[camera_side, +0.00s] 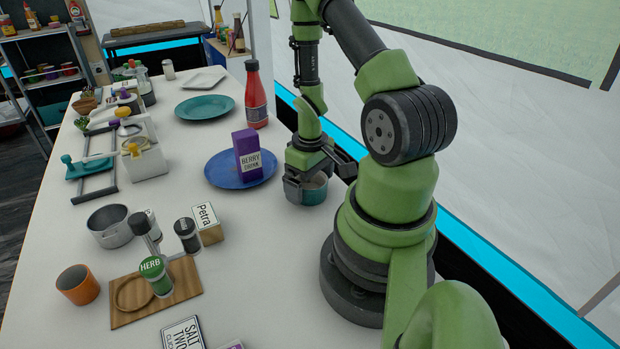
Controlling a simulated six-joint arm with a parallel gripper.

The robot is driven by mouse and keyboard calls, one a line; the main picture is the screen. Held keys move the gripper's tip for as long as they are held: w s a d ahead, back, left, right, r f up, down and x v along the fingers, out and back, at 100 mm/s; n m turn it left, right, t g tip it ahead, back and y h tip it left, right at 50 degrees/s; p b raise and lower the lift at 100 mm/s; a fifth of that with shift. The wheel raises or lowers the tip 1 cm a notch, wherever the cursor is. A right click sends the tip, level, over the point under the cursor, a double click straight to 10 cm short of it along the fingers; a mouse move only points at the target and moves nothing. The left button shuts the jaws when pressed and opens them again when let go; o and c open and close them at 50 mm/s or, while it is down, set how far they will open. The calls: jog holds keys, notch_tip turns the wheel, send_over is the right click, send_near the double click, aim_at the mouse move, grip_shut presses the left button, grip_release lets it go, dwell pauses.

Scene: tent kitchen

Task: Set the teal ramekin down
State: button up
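The teal ramekin (312,194) is at the right side of the white table (247,279), close to my arm's base. It looks upright and at or very near the table top; I cannot tell whether its base touches. My gripper (306,187) comes down over it from above, with dark fingers at its rim. The fingers hide part of the rim, and I cannot tell whether they press on it.
A blue plate (222,172) bearing a purple berry drink box (247,157) stands just left of the ramekin. A red bottle (256,97) and a teal plate (204,107) are behind. A Petra box (207,224) and jars stand front left. The table in front of the ramekin is clear.

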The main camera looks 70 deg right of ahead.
jog(key=shift+r, duration=0.15)
notch_tip(320, 180, up, 12)
jog(key=w+a+r+t, duration=0.4)
jog(key=a+r, duration=0.5)
jog(key=r, duration=0.2)
jog(key=s+a+r+t+y, duration=0.1)
jog(key=s+a+r, duration=0.1)
jog(key=a, duration=0.3)
jog(key=s+a+r+t+y, duration=0.1)
jog(key=s+a+r+t, duration=0.1)
jog(key=s+a+r, duration=0.1)
jog(key=a+r, duration=0.1)
jog(key=a, duration=0.1)
jog(key=shift+s+a+r, duration=0.15)
jog(key=shift+a+r, duration=0.15)
jog(key=shift+a, duration=0.1)
